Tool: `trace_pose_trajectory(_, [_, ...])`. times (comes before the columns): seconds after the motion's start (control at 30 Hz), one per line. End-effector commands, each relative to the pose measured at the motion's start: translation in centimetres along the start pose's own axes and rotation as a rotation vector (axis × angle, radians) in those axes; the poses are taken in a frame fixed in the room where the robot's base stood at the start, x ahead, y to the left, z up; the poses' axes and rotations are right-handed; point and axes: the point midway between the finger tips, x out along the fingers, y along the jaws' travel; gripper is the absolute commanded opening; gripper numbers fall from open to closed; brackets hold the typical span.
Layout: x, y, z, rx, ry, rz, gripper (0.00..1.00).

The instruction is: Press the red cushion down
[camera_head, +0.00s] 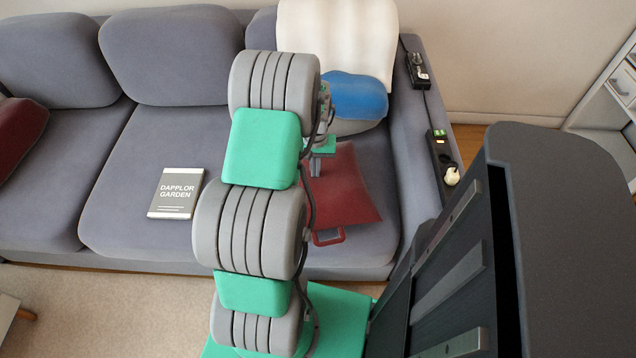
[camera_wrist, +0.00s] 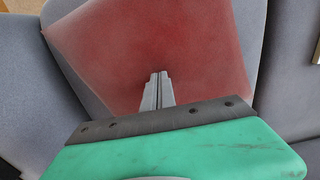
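The red cushion (camera_head: 345,190) lies on the right seat of the grey sofa, partly hidden behind my arm in the head view. A small red loop sticks out at its front edge. In the wrist view the cushion (camera_wrist: 150,50) fills the upper middle. My gripper (camera_wrist: 158,76) has its fingers together, with nothing between them, and its tips appear over the cushion. I cannot tell whether the tips touch it.
A blue cushion (camera_head: 358,97) and a white cushion (camera_head: 345,35) lean at the sofa's back right. A book (camera_head: 176,193) lies on the middle seat. A power strip (camera_head: 440,158) and cable rest on the right armrest. Another red cushion (camera_head: 18,130) is at far left.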

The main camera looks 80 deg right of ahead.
Motion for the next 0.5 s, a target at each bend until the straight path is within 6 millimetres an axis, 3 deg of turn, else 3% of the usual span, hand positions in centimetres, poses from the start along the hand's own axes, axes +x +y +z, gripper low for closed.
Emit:
trace_pose_trajectory(0.1, [-2.2,0.0,-0.1,0.000,0.004,0.001,0.00])
trace_pose_trajectory(0.5, [-6.4,0.0,-0.2,0.000,0.006,0.001,0.00])
